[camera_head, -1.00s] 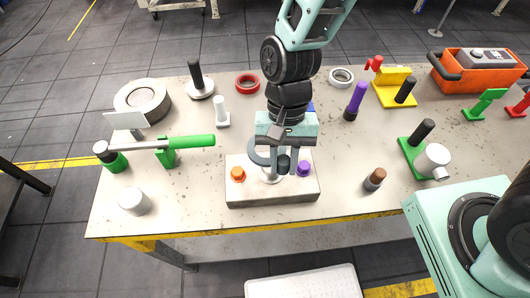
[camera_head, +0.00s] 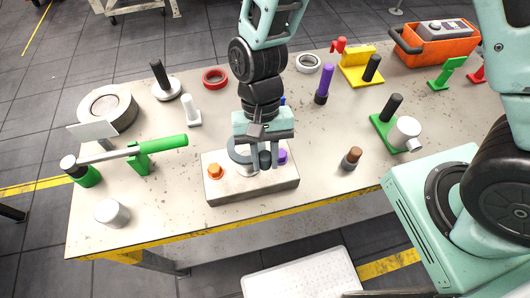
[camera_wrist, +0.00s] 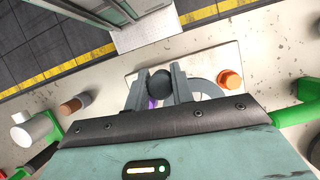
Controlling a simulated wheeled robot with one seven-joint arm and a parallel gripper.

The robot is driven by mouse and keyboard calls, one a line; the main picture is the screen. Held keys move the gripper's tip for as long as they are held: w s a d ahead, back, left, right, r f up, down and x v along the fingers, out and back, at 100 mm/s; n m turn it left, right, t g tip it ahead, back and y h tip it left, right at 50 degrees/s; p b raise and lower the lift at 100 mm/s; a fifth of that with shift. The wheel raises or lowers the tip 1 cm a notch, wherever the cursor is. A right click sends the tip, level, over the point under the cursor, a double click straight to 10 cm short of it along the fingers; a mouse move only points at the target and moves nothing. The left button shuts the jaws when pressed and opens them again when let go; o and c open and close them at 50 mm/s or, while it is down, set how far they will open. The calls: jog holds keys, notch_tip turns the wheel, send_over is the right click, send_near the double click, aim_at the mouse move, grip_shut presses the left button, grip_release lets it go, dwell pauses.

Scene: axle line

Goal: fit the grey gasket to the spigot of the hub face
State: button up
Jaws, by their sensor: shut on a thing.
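The hub face (camera_head: 222,190) is a pale block on the bench, with an orange bolt (camera_head: 215,171) and a purple bolt (camera_head: 281,157) on top. My gripper (camera_head: 262,160) points down over the block between the bolts. It is shut at a black ball knob (camera_wrist: 160,82), which appears to belong to the grey gasket. The grey gasket (camera_head: 235,153) is a ring beside the fingers, partly hidden by them; its arc also shows in the wrist view (camera_wrist: 208,87). The spigot is mostly hidden under the ring and fingers. I cannot tell whether the ring touches or surrounds it.
A green-handled tool (camera_head: 160,145) lies on a stand at left, near a white cylinder (camera_head: 112,212). A brown-topped peg (camera_head: 351,158) stands right of the block. Red (camera_head: 215,78) and white (camera_head: 307,63) rings lie behind. Bare bench surrounds the block.

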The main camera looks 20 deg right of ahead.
jog(key=shift+f+b, duration=0.85)
jog(key=shift+f, duration=0.7)
jog(key=shift+f, duration=0.2)
jog(key=shift+f+b, duration=1.45)
jog(key=shift+f, duration=0.55)
jog(key=o, duration=1.1)
jog(key=shift+c, duration=0.2)
jog(key=a+b+v, duration=0.1)
jog(key=b+v, duration=0.1)
jog(key=v, duration=1.5)
jog(key=shift+d+r+b, duration=0.25)
jog(key=shift+d+b, duration=0.1)
jog(key=shift+d, duration=0.15)
